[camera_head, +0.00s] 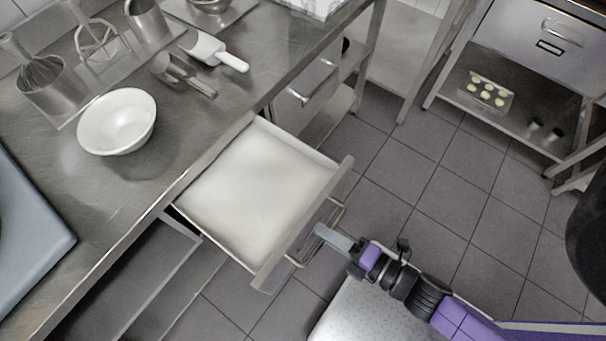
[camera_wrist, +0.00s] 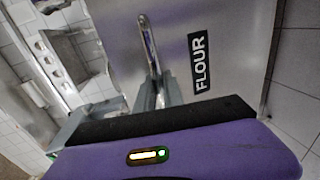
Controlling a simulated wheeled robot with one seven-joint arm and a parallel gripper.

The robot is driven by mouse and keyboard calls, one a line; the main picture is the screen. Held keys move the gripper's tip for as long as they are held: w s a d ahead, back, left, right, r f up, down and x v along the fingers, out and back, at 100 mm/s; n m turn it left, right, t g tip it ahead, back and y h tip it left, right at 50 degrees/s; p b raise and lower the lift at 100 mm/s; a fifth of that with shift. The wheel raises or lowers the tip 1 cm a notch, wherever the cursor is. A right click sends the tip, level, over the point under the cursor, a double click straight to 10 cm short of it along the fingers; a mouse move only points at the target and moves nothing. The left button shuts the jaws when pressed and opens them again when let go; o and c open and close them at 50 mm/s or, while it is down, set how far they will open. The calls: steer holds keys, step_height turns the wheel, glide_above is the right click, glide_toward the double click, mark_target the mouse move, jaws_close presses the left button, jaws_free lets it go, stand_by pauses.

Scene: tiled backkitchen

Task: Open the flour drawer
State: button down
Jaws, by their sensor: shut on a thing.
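The flour drawer (camera_head: 303,226) stands pulled out from under the steel counter in the head view. White flour (camera_head: 258,183) fills it. In the wrist view its steel front (camera_wrist: 235,35) bears a black label (camera_wrist: 200,62) reading FLOUR. The bar handle (camera_wrist: 149,45) is on this front, and it also shows in the head view (camera_head: 335,211). My gripper (camera_head: 325,236) is at the handle, shut on it; in the wrist view its fingers (camera_wrist: 158,95) lie either side of the bar. The exact contact is partly hidden.
On the counter (camera_head: 150,185) are a white bowl (camera_head: 117,121), scoops (camera_head: 214,52) and a whisk in a metal container (camera_head: 50,90). Another closed drawer (camera_head: 306,92) is farther along. A steel table (camera_head: 545,40) stands at the back right. Tiled floor (camera_head: 430,200) lies clear between.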

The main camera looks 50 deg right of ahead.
steer(key=shift+f+v, duration=0.15)
steer(key=shift+v, duration=0.55)
steer(key=shift+f+v, duration=0.15)
steer(key=shift+v, duration=0.5)
steer(key=shift+s, duration=0.1)
steer(key=c, duration=1.5)
jaws_free()
steer(key=shift+o, duration=0.2)
steer(key=b+v, duration=0.1)
steer(key=v, duration=0.6)
steer(key=shift+s, duration=0.35)
